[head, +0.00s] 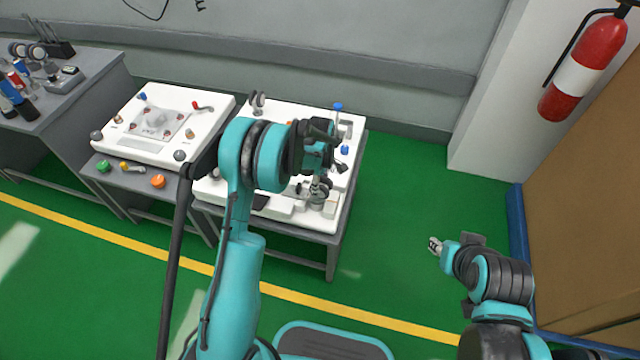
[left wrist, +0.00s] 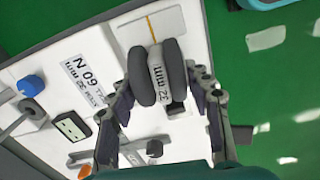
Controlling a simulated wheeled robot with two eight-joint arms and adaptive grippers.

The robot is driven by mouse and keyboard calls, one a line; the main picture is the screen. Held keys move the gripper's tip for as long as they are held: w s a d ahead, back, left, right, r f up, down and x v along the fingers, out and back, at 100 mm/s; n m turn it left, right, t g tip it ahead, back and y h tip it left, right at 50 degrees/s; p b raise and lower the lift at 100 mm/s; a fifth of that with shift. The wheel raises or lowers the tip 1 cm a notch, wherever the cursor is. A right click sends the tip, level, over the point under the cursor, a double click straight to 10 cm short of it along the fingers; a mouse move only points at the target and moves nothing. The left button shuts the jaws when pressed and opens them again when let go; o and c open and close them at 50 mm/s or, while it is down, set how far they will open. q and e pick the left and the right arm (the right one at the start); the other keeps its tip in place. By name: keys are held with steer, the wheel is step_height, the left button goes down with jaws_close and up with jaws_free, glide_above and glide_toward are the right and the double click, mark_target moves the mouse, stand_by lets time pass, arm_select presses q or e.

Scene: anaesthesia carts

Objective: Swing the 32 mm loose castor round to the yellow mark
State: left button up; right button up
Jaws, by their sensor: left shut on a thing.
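The loose castor (left wrist: 158,75) has two dark wheels with a pale "32 mm" band between them. In the left wrist view it sits between my left gripper's fingers (left wrist: 160,88), which are shut on it from both sides. A thin yellow mark (left wrist: 151,28) is on a pale plate just beyond the wheels, and the wheels point roughly along it. In the head view my left gripper (head: 318,180) is over the front right of the white cart top, and its fingers partly hide the castor. My right gripper (head: 434,244) hangs empty over the floor; its jaw opening is too small to judge.
The white cart top (head: 283,211) carries a label (left wrist: 88,78), a blue knob (left wrist: 31,85) and small fittings. A second cart (head: 215,103) and a grey table (head: 85,75) stand left. Green floor is free to the right; a fire extinguisher (head: 583,68) hangs at upper right.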

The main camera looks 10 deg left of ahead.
arm_select(q)
steer(key=shift+w+n, duration=0.1)
steer(key=shift+n, duration=0.5)
steer(key=o, duration=1.5)
steer(key=shift+r, duration=0.1)
step_height(320, 180, up, 12)
steer(key=shift+f, duration=0.1)
